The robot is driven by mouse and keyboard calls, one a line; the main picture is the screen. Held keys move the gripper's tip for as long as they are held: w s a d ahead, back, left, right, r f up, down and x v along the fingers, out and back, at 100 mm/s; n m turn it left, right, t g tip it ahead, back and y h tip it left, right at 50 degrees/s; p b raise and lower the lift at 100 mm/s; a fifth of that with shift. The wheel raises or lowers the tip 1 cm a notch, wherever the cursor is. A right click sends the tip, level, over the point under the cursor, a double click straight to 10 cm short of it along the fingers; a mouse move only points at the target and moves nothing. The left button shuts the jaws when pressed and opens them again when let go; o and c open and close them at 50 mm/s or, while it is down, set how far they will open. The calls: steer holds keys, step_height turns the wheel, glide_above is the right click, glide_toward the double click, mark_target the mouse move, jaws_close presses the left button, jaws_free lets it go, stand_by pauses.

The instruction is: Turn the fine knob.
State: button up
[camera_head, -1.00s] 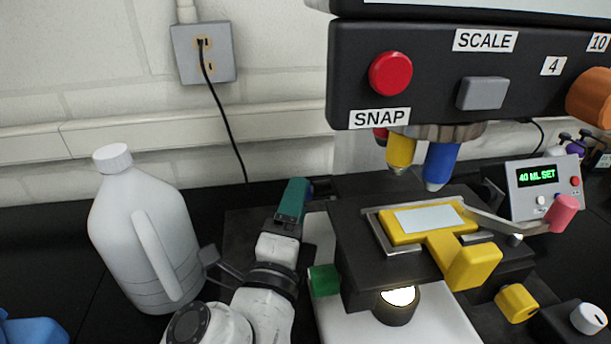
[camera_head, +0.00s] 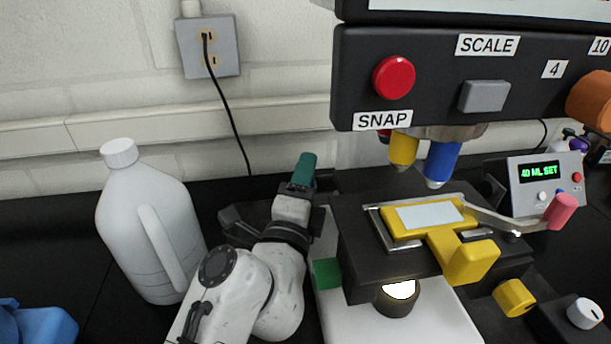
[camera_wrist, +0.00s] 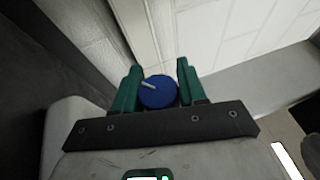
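My gripper (camera_head: 303,170) has green fingers and is left of the microscope stage (camera_head: 350,215), pointing toward the back wall. In the wrist view the two fingers of my gripper (camera_wrist: 159,66) are apart. A round blue knob (camera_wrist: 158,93) with a pale pointer mark appears between them, close to both. I cannot tell whether the fingers touch it. The blue knob is hidden behind my gripper in the head view. No label shows that it is the fine knob.
A white jug (camera_head: 150,225) stands left of my arm. A green block-like part (camera_head: 326,273) sits on the microscope's near left side, close to my arm. A yellow slide holder (camera_head: 465,255) is on the stage. A yellow knob (camera_head: 515,298) and a white knob (camera_head: 586,313) are at right.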

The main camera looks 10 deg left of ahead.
steer(key=c, duration=0.4)
steer(key=shift+f, duration=0.15)
steer(key=shift+c, duration=0.3)
steer(key=b, duration=0.3)
steer(key=shift+f+t, duration=0.15)
steer(key=shift+t, duration=0.25)
steer(key=shift+r+m+h+b, duration=0.2)
steer(key=shift+m+h+b, duration=0.15)
steer(key=shift+b, duration=0.3)
steer(key=shift+r+t, duration=0.15)
steer(key=shift+t, duration=0.15)
steer(key=o, duration=1)
steer(key=shift+c, duration=0.2)
